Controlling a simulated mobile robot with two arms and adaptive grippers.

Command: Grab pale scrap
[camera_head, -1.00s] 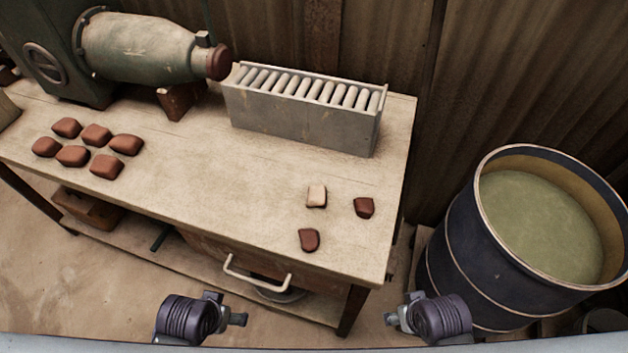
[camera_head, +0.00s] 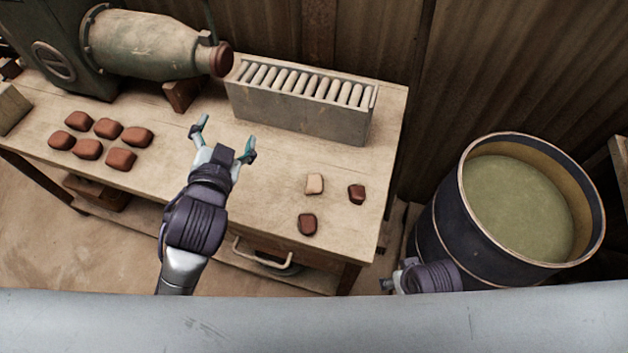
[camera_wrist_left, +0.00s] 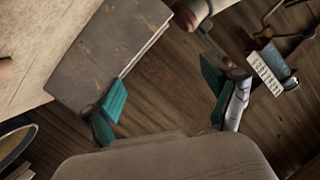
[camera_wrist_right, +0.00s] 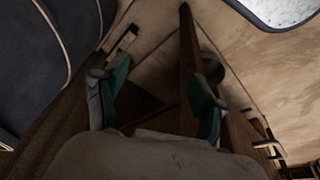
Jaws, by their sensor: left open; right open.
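The pale scrap (camera_head: 314,184) is a small cream-coloured lump lying on the wooden table, with a dark red-brown lump (camera_head: 357,194) to its right and another (camera_head: 307,224) just in front of it. My left gripper (camera_head: 226,139) is open and empty over the middle of the table, to the left of the pale scrap and apart from it. Its open fingers also show in the left wrist view (camera_wrist_left: 160,100). My right gripper (camera_wrist_right: 158,95) is open and empty, low beside the table's front right, near the barrel. The pale scrap is not clear in either wrist view.
Several red-brown lumps (camera_head: 107,128) lie on the table's left. A grey box with pale rollers (camera_head: 300,110) stands at the back, beside a green machine (camera_head: 140,45). A dark barrel (camera_head: 450,215) of greenish liquid stands right of the table (camera_head: 250,190).

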